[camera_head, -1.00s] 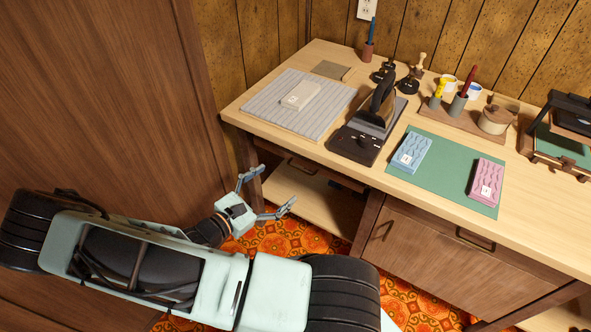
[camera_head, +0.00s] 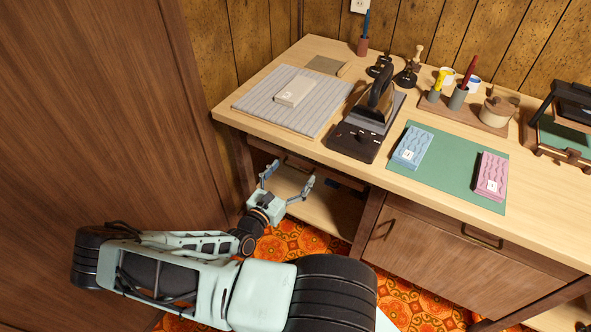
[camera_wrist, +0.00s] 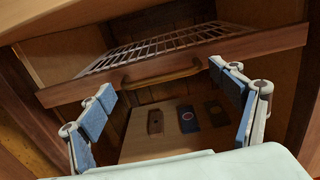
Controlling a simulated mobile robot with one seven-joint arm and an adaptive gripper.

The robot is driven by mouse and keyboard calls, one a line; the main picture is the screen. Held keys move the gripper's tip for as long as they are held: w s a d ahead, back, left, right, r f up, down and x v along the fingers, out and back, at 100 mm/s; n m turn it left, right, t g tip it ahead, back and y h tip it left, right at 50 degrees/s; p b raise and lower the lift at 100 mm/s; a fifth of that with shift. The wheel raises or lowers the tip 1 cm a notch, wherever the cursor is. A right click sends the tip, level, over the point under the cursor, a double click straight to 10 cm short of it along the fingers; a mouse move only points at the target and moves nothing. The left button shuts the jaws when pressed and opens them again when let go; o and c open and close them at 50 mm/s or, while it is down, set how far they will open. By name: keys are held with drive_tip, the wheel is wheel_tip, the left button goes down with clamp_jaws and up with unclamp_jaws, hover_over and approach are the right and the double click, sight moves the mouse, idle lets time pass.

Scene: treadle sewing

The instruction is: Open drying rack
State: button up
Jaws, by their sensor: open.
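The drying rack (camera_wrist: 160,47) is a wire grid behind a wooden front bar, set in the open bay under the table's left part. In the wrist view the brown handle (camera_wrist: 161,76) is fixed across the middle of that front bar (camera_wrist: 255,47). My gripper (camera_head: 290,175) is open and empty, in front of the bay and below the tabletop. In the wrist view its blue-padded fingers (camera_wrist: 170,98) stand wide apart, one on each side of the handle, apart from it. In the head view the rack is mostly hidden under the tabletop.
Below the rack is a lower shelf (camera_head: 325,213); the wrist view shows a board with dark items (camera_wrist: 185,118) there. A table leg (camera_head: 240,165) bounds the bay at left, a cabinet (camera_head: 440,245) at right. A tall wooden panel (camera_head: 90,120) stands at left.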

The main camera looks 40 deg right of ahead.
drive_tip(key=shift+x, duration=1.05)
drive_tip(key=c, duration=1.4)
drive_tip(key=v, duration=2.9)
drive_tip(key=shift+w, duration=0.1)
drive_tip(key=o, duration=1.4)
drive_tip(key=v, duration=1.2)
